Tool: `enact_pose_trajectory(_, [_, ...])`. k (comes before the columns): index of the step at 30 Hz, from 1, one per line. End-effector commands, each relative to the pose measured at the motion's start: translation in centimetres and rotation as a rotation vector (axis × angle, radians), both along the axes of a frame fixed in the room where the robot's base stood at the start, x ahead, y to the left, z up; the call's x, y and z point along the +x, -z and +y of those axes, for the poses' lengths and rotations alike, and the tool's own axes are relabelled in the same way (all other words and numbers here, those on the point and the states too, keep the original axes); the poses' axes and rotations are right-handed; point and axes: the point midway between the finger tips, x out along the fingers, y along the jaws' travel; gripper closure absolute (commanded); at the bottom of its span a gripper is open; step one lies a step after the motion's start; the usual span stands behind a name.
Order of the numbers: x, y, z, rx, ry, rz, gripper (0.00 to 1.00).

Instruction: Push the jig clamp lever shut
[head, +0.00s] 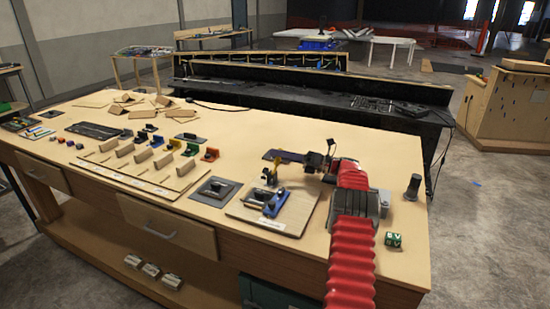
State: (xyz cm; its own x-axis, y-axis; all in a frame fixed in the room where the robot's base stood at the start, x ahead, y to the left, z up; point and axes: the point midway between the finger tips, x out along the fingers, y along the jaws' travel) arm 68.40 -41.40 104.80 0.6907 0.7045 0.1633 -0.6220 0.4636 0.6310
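The jig is a light wooden board (242,214) near the front edge of the bench, right of centre. On it sit a blue block (276,204) and a small black-and-yellow upright part (269,176), which looks like the clamp with its lever. The lever's exact angle is too small to tell. My gripper (309,161) is dark and small at the end of my red-sleeved arm. It is to the right of and a little behind the upright part, with a visible gap between them. Its fingers are too small to tell open from shut, and I see nothing clearly held.
A grey plate (215,190) with a dark piece lies left of the jig. A dark cylinder (413,187) and a green cube (393,240) are at right.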

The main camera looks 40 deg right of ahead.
Motion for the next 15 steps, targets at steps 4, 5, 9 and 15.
enact_pose_trajectory(4, [-0.1, -1.6, 0.0, -0.003, 0.001, -0.003, 0.77])
enact_pose_trajectory(5, [-0.1, -2.0, 0.0, -0.002, 0.000, -0.002, 0.77])
enact_pose_trajectory(9, [-0.1, -4.3, 0.0, -0.003, -0.001, -0.003, 0.77])
enact_pose_trajectory(15, [-0.1, -7.5, 0.1, -0.003, -0.002, -0.003, 0.77])
